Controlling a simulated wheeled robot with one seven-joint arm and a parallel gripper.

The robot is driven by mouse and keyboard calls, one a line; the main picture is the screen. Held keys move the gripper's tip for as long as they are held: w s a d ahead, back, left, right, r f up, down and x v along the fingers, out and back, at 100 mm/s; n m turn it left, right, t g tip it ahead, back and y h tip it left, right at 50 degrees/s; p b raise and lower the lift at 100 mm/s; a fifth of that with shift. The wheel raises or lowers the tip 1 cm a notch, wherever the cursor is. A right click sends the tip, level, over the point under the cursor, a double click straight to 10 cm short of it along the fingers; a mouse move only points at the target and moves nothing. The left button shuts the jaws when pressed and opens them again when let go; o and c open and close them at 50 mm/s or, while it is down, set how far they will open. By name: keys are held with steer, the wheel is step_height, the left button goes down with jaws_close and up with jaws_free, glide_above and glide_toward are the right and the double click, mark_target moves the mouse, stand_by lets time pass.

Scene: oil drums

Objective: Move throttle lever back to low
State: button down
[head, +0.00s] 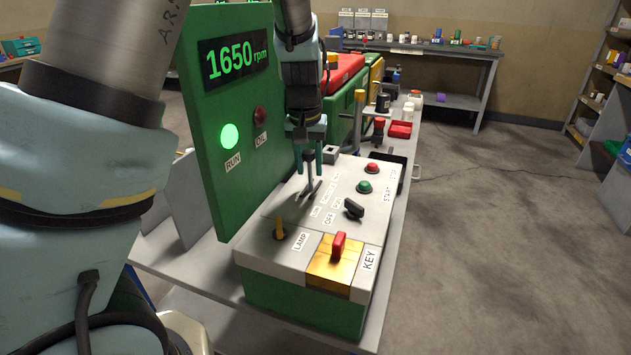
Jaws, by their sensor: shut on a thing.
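The throttle lever (309,171) stands up from the grey top of the control box (287,258), with a dark knob at its upper end. My gripper (310,152) comes down from above and is shut on the knob of the lever. The fingers partly hide the knob. A row of small labels lies beside the lever's slot, too small to read surely. The green panel (228,175) behind shows 1650 rpm, and its green RUN light (229,136) is lit. The red OIL lamp (260,116) looks dark.
Bottles and a red block (400,130) stand behind. Open floor lies right.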

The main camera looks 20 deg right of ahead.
steer(key=s+a+f+t+h+b, duration=0.1)
steer(key=b, duration=0.3)
steer(key=shift+s+a+t+h+b, duration=0.1)
steer(key=shift+s+t+h+b, duration=0.05)
steer(key=shift+t+h+b, duration=0.25)
steer(key=shift+s+a+r+t+h+b, duration=0.1)
steer(key=shift+s+a+t+h+b, duration=0.25)
steer(key=shift+b, duration=0.55)
steer(key=shift+w+d, duration=0.1)
steer(key=c, duration=0.6)
jaws_free()
steer(key=shift+r, duration=0.1)
steer(key=p+v, duration=0.4)
steer(key=v, duration=0.6)
steer(key=shift+s+r+p, duration=0.25)
steer(key=shift+p, duration=0.05)
